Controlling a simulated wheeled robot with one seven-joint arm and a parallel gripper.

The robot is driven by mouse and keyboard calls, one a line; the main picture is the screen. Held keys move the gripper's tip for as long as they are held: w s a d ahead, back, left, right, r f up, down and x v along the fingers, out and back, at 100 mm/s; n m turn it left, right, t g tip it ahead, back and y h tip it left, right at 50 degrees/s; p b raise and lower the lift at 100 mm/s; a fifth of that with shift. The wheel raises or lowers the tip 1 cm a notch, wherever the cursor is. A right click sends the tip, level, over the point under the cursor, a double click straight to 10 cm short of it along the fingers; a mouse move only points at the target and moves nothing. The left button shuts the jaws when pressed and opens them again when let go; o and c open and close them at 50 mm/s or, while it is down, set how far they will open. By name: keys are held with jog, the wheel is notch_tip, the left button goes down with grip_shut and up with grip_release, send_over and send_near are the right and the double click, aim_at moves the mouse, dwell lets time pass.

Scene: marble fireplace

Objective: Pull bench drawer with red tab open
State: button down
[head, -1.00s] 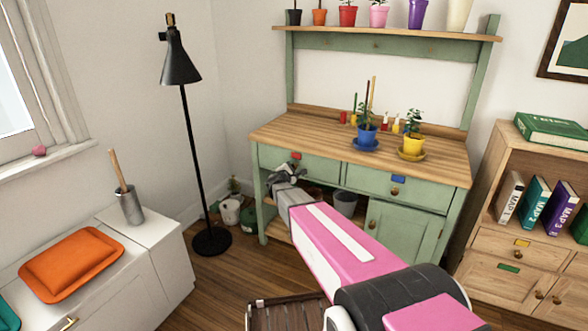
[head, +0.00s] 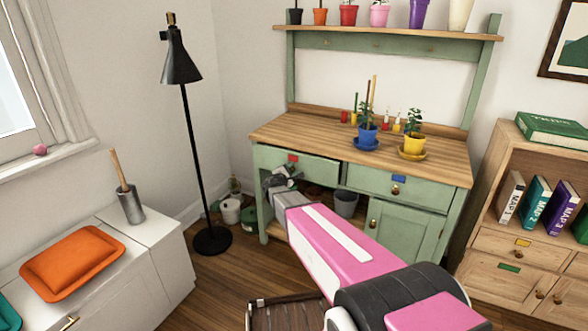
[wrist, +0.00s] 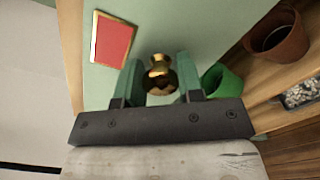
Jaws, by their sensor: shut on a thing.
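The green potting bench (head: 405,225) stands against the wall with two drawers under its wooden top. The left drawer (head: 322,172) carries a red tab (head: 292,158) and stands out a little from the bench front. In the wrist view its green front fills the middle, with the red tab (wrist: 112,42) at upper left. My gripper (head: 278,178) is at this drawer's front, below the tab. In the wrist view my gripper's fingers (wrist: 160,80) are on either side of the brass knob (wrist: 160,72), shut on it. The knob is hidden by my gripper in the head view.
The right drawer (head: 400,189) with a blue tab is shut. Potted plants (head: 366,138) stand on the bench top. A black floor lamp (head: 190,150) and a white cabinet (head: 150,255) are at left. Pots (head: 346,203) sit under the bench.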

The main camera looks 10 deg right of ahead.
jog(key=v, duration=2.4)
jog(key=c, duration=0.8)
grip_release()
jog(key=shift+o, duration=0.2)
jog(key=shift+s+a, duration=0.1)
jog(key=shift+s, duration=0.05)
jog(key=v, duration=1)
jog(key=shift+s+a, duration=0.2)
jog(key=shift+s, duration=0.05)
